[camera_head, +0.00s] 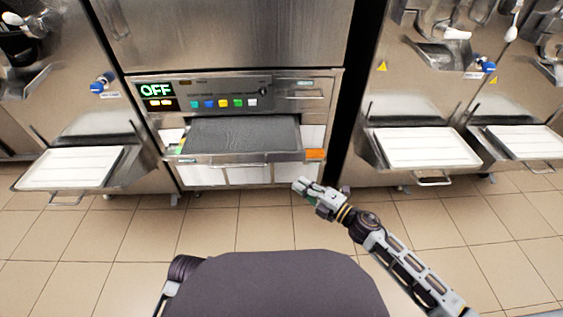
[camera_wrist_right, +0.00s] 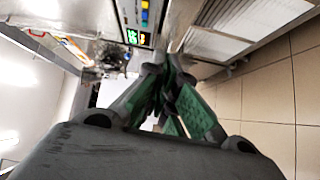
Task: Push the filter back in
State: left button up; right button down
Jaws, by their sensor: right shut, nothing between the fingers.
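The filter (camera_head: 243,136) is a dark grey mesh panel in a metal frame. It sticks out like a drawer from the front of the middle machine, below the panel with the green OFF display (camera_head: 156,90). My right gripper (camera_head: 302,187) is shut and empty. In the head view it is just below and to the right of the filter's front right corner, apparently apart from it. In the right wrist view its green-padded fingers (camera_wrist_right: 170,88) are together with nothing between them. My left gripper is not in view.
White trays stick out from the neighbouring machines, one at left (camera_head: 70,167) and one at right (camera_head: 424,148), with another at far right (camera_head: 526,141). The tiled floor (camera_head: 230,222) in front is clear.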

aim_at(270, 153)
jog(key=shift+w+d+n, duration=0.15)
jog(key=shift+n, duration=0.25)
jog(key=shift+w, duration=0.1)
